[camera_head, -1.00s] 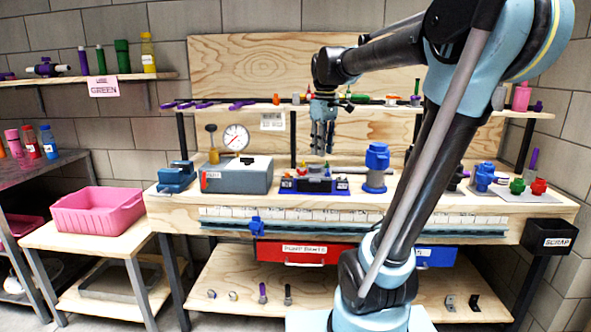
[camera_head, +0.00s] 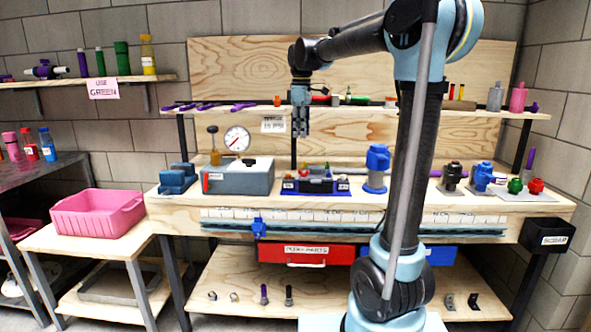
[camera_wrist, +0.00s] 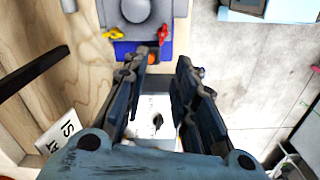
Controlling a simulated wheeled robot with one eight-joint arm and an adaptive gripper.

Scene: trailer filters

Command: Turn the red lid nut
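The red nut (camera_wrist: 163,33) is a small winged piece at the right side of a grey round lid (camera_wrist: 136,10) in the wrist view. A yellow winged nut (camera_wrist: 113,33) sits at the lid's left, and an orange piece (camera_wrist: 152,58) lies closer to my fingers. The dark fixture on a blue mat (camera_head: 315,183) stands on the bench; its small coloured parts are hard to tell apart there. My gripper (camera_head: 301,134) points down, above and slightly left of this fixture, touching nothing. In the wrist view its fingers (camera_wrist: 158,68) are apart with nothing held.
A grey box (camera_head: 238,178) with a gauge (camera_head: 237,139) stands left of the fixture, and a blue housing (camera_head: 377,168) stands right of it. A shelf (camera_head: 340,106) runs behind my gripper. Green (camera_head: 515,186) and red (camera_head: 536,186) parts sit at the far right.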

